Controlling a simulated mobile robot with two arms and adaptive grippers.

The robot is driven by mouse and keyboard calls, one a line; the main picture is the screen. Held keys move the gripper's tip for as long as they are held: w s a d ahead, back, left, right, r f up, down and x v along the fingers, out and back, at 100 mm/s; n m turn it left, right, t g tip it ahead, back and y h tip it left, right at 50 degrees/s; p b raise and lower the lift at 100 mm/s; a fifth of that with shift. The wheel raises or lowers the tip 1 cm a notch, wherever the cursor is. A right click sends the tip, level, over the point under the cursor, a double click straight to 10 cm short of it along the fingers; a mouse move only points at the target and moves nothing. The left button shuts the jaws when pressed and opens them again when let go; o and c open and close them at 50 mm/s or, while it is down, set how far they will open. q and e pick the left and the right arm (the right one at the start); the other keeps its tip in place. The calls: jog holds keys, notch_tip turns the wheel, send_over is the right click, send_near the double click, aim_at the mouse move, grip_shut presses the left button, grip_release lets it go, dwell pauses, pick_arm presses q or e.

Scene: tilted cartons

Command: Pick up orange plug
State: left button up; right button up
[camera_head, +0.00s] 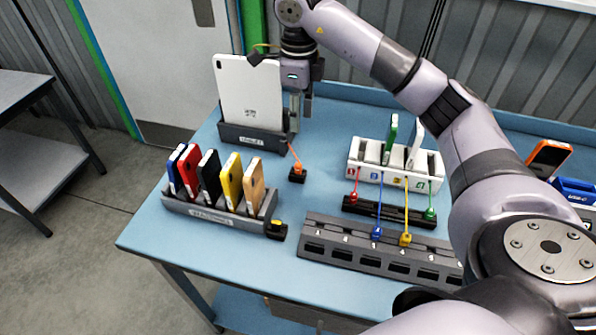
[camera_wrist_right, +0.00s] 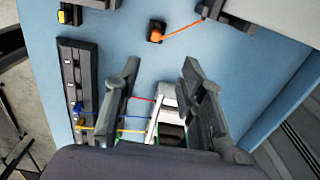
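The orange plug (camera_head: 298,171) stands in a small black holder (camera_head: 296,178) on the blue table, with an orange cable running to the tablet dock (camera_head: 252,138). In the right wrist view, the orange plug (camera_wrist_right: 156,37) is near the top, beyond the fingertips. My right gripper (camera_head: 300,112) hangs pointing down beside the white tablet, above and behind the plug. In the right wrist view, my right gripper (camera_wrist_right: 160,80) has its fingers wide apart with nothing held between them. My left gripper is not in view.
A white tablet (camera_head: 250,92) stands in the dock. A rack of coloured phones (camera_head: 205,212) is at left, with a yellow plug (camera_head: 277,224) beside it. A white charging stand (camera_head: 365,172) and a dark slotted strip (camera_head: 345,255) are at right. Table around the orange plug is clear.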

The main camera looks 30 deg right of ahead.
jog(key=p, duration=0.2)
send_over(298, 165)
jog(key=f, duration=0.8)
jog(key=shift+w+d, duration=0.3)
jog(key=shift+d, duration=0.05)
jog(key=shift+f, duration=0.3)
jog(key=f+p, duration=0.1)
jog(key=f, duration=0.2)
jog(key=f+p, duration=0.1)
jog(key=shift+s+a+f+p, duration=0.3)
jog(key=shift+f, duration=0.4)
jog(key=shift+c, duration=0.3)
grip_shut()
